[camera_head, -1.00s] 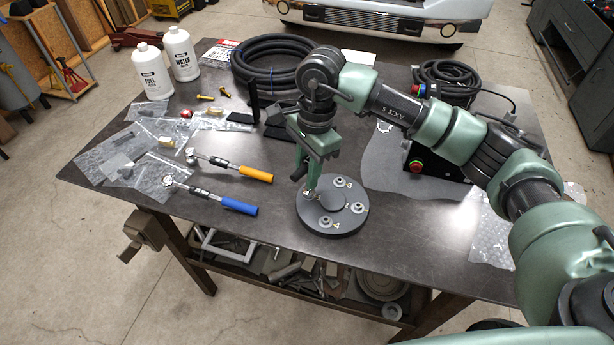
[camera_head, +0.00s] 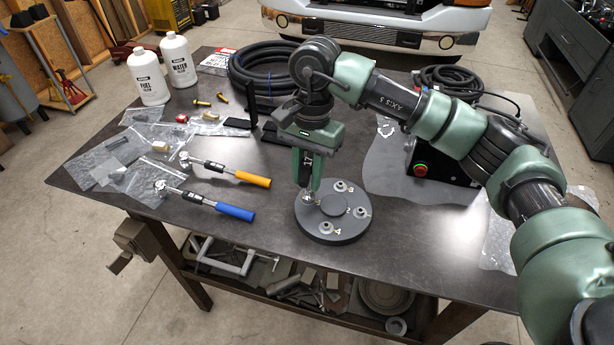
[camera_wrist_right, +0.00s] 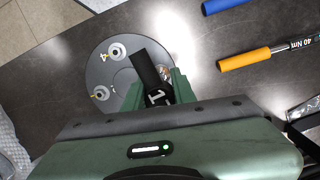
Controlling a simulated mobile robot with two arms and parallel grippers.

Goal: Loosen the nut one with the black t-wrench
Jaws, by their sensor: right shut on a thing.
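A dark grey round plate (camera_head: 331,228) lies on the table with nuts near its rim, numbered 2, 3 and 4 where I can read them. My right gripper (camera_head: 309,181) points down over the plate's left side and is shut on the black t-wrench (camera_head: 306,165). In the right wrist view the wrench (camera_wrist_right: 146,70) is a black bar with white marking between the green fingers. Its lower end is over the left-hand nut position, where nut one (camera_head: 308,197) is mostly hidden. I cannot tell whether the wrench is fully seated. My left gripper is out of view.
An orange-handled torque wrench (camera_head: 252,179) and a blue-handled one (camera_head: 234,212) lie left of the plate. Bottles (camera_head: 150,78), bags and a coiled hose (camera_head: 262,75) sit further back. A black box with a red button (camera_head: 420,169) stands right. The table in front of the plate is clear.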

